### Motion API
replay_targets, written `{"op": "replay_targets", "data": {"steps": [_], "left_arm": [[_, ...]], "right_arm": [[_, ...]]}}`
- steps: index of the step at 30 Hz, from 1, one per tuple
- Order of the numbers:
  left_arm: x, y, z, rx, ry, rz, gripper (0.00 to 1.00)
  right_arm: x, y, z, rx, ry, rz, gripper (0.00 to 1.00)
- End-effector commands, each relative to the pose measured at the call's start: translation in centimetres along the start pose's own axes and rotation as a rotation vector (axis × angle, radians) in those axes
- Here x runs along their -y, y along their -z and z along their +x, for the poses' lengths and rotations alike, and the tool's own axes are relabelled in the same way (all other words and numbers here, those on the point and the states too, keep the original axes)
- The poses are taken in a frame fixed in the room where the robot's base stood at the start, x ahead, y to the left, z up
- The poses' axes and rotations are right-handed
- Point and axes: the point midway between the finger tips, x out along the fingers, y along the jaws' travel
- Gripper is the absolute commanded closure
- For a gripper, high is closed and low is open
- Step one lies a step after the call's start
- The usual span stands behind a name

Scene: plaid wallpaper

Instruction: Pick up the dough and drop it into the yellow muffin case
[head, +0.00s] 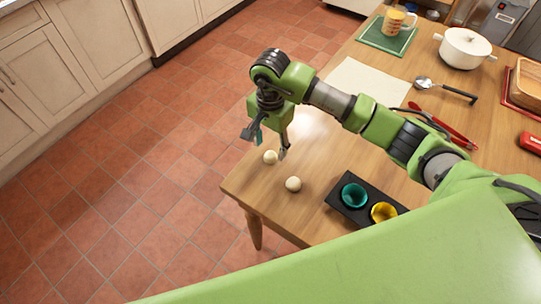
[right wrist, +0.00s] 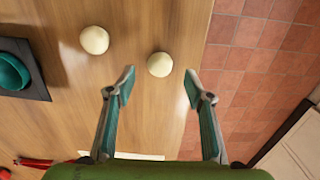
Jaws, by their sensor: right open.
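Two pale round dough balls lie on the wooden table near its left corner. One dough ball (head: 270,157) is close to the table edge, and the other dough ball (head: 293,184) is nearer the muffin tray. My right gripper (head: 268,143) is open and empty above the table edge. In the right wrist view the edge-side dough ball (right wrist: 160,64) is just beyond the open fingertips (right wrist: 160,88), between them in line but not touched. The other ball (right wrist: 94,40) is to the left. The yellow muffin case (head: 383,212) sits in the black tray. My left gripper is out of view.
A teal muffin case (head: 355,195) shares the black tray (head: 337,204). A white sheet (head: 362,82), a ladle (head: 445,89), red-handled tongs (head: 440,125) and a white pot (head: 465,48) are farther back. Tiled floor lies beyond the table edge.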

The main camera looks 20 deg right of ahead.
Motion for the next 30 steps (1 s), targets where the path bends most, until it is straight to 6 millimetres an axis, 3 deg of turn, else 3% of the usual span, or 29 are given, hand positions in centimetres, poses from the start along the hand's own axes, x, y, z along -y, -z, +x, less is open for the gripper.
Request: {"op": "replay_targets", "data": {"steps": [6, 14, 15, 19, 20, 30], "left_arm": [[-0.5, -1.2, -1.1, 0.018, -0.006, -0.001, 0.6], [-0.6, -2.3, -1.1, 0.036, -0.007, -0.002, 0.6], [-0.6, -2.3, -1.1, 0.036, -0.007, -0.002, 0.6], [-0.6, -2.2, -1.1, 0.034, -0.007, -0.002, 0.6], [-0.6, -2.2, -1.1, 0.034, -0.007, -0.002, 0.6], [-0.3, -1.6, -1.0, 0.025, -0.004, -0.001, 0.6]], "right_arm": [[0.0, -0.1, 2.8, 0.003, -0.001, 0.0, 0.52], [0.1, 0.0, 3.3, 0.0, 0.0, 0.0, 0.52], [0.1, 0.0, 3.3, 0.0, 0.0, 0.0, 0.55], [0.1, 0.0, 3.3, 0.0, 0.0, 0.0, 0.88], [0.1, 0.0, 3.3, 0.0, 0.0, 0.0, 0.92], [0.1, 0.1, 3.2, 0.0, 0.001, 0.0, 0.92]]}}
